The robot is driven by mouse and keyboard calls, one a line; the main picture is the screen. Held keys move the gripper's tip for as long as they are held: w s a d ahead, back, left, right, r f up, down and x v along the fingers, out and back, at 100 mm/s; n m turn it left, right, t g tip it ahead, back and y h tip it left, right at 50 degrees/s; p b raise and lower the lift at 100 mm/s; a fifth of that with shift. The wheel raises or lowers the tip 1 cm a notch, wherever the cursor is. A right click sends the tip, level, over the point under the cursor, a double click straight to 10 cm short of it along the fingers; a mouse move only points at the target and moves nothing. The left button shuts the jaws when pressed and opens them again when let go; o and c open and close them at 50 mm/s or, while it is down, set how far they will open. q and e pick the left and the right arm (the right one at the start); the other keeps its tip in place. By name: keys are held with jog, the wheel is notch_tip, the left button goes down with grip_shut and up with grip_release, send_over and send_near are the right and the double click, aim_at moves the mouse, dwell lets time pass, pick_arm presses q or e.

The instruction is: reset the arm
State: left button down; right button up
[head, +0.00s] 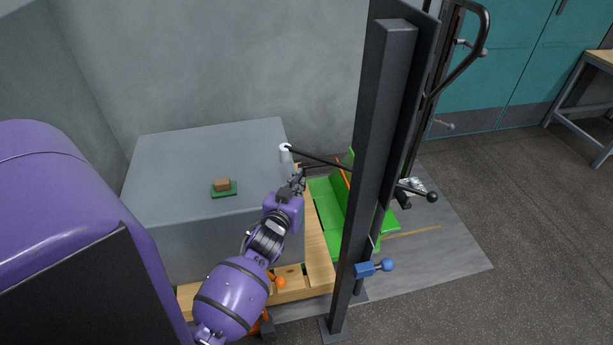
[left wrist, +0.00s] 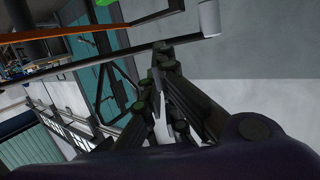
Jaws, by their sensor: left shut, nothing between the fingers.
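My left arm, purple and black, reaches up from the bottom of the head view. Its gripper (head: 299,181) is at the right edge of a grey block-shaped table, just below a white-tipped black bar (head: 318,160). The gripper is shut and empty. In the left wrist view the dark fingers (left wrist: 160,75) are close together, with the bar's pale end (left wrist: 208,18) near them. I cannot tell whether the gripper touches the bar. My right gripper is not in view.
A small brown block (head: 222,184) sits on a green base (head: 224,193) on the grey table (head: 165,160). A dark upright post (head: 368,170) stands right of my arm. Green panels (head: 327,200) lie behind it. A blue-knobbed handle (head: 387,265) is on the post. Open floor lies right.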

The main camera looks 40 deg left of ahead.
pick_arm(q)
jog(key=shift+s+d+r, duration=0.15)
jog(key=shift+s, duration=0.5)
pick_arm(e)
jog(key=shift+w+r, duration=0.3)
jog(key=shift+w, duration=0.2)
